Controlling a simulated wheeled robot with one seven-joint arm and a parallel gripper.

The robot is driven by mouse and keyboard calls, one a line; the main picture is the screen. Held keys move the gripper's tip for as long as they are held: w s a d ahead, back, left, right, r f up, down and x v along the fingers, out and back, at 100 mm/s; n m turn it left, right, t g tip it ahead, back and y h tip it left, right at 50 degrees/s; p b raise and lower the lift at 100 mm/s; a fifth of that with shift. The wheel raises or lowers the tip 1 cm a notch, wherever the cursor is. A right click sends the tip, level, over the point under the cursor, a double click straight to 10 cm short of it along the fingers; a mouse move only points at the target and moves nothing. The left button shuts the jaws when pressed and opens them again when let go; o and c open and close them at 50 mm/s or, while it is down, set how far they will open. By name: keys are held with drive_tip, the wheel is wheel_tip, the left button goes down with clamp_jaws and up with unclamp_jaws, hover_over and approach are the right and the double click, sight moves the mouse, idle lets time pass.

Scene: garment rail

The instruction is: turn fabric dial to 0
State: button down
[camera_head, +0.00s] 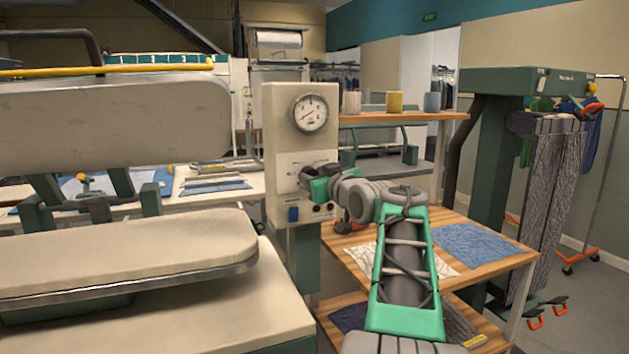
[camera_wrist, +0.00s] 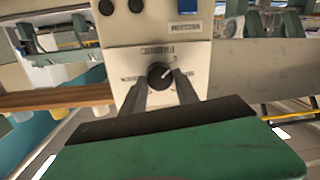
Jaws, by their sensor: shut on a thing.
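The fabric dial (camera_wrist: 160,76) is a round black knob with a pale pointer mark, on the front of the beige control box (camera_head: 273,130). In the wrist view the picture is upside down, and the mark points to the upper right. My gripper (camera_wrist: 161,88) is shut on the dial, with one dark finger on each side of it. In the head view my gripper (camera_head: 308,183) reaches the box's front from the right, and my green and grey arm hides the dial. The scale figures are too small to read.
A round gauge (camera_head: 310,113) sits above on the box, and a blue switch (camera_head: 293,214) below. The padded press (camera_head: 120,250) stands left. A wooden shelf with cups (camera_head: 395,102) is right of the box, above a table with cloth pieces (camera_head: 475,245).

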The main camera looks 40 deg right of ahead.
drive_tip(key=c, duration=0.9)
unclamp_jaws()
drive_tip(key=shift+s, duration=0.1)
drive_tip(key=v, duration=0.7)
drive_tip(key=shift+s+a, duration=0.15)
drive_tip(key=shift+s, duration=0.15)
